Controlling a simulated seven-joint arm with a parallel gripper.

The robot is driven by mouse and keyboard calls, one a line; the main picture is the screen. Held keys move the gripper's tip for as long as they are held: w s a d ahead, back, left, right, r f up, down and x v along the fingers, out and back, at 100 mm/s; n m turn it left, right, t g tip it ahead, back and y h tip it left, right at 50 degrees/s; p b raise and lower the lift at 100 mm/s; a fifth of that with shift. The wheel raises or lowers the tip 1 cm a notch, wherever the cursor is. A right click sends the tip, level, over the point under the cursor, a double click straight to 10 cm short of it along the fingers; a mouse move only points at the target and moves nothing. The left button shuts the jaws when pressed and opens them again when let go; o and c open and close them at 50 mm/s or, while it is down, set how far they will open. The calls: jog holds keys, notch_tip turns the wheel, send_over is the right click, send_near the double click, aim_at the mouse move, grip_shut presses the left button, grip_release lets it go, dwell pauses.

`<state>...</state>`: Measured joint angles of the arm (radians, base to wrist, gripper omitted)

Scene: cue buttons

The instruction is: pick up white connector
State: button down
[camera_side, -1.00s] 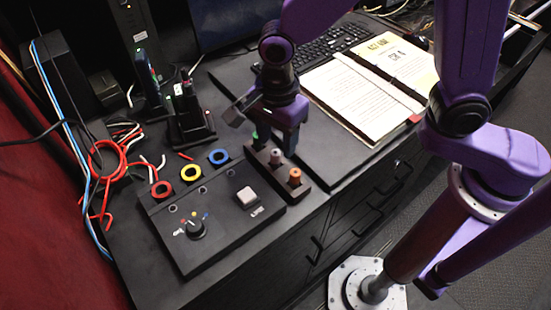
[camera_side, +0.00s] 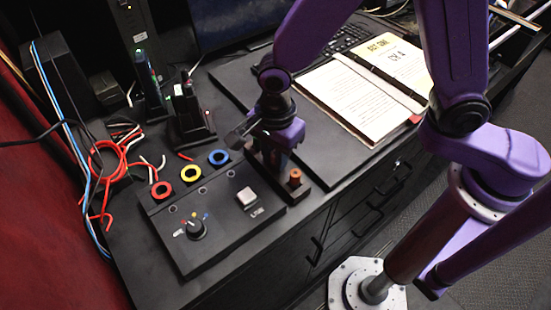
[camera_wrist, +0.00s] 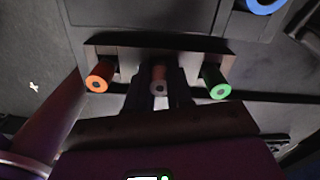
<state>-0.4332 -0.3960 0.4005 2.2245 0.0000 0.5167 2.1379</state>
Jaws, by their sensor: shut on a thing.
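The white connector (camera_wrist: 158,88) looks greyish in the wrist view and stands in the middle slot of a dark rack (camera_wrist: 205,45), between an orange connector (camera_wrist: 98,78) and a green one (camera_wrist: 216,82). My gripper (camera_wrist: 158,97) has one finger on each side of the white connector and is shut on it. In the side view my gripper (camera_side: 271,160) is down at the rack (camera_side: 302,191) and hides the white and green connectors. The orange connector (camera_side: 295,177) shows just right of the fingers.
A control box (camera_side: 220,230) with a knob, a square button and red, yellow and blue rings lies left of the rack. An open booklet (camera_side: 360,98) lies behind to the right. Dark stands (camera_side: 190,120) and loose red cables (camera_side: 105,160) are to the left.

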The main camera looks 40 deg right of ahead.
jog(key=shift+r, duration=0.75)
jog(key=s+d+r, duration=0.9)
jog(key=s+r, duration=0.1)
jog(key=r, duration=0.1)
jog(key=shift+s+r, duration=0.25)
jog(key=shift+s, duration=0.1)
